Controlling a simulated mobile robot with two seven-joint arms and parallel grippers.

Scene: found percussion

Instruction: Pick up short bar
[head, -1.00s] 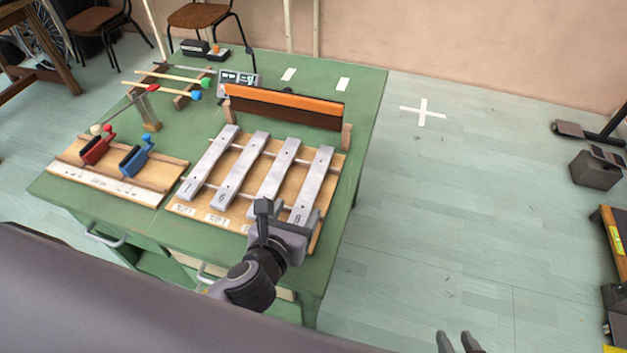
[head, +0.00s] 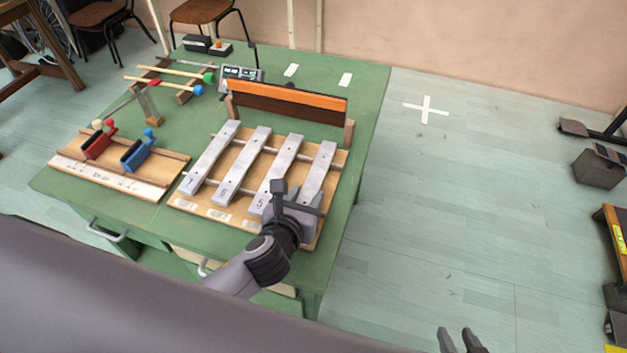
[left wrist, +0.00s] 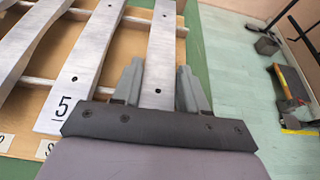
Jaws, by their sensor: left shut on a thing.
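Several pale metal bars lie side by side on a wooden rack (head: 237,155) on the green table. The rightmost one is the short bar (head: 321,165), which also shows in the left wrist view (left wrist: 160,60). My left gripper (head: 303,200) is at the near end of this bar. In the left wrist view its fingers (left wrist: 158,88) stand on both sides of the bar, shut on it. The bar's near end is hidden by the gripper. The bar appears still over the rack's rails. My right gripper (head: 460,341) is open and empty over the floor at the bottom edge.
The bar marked 5 (left wrist: 62,100) lies just left of the held bar. An orange and brown board (head: 290,105) stands behind the rack. Red (head: 96,143) and blue (head: 138,152) clamp-like blocks sit at the left.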

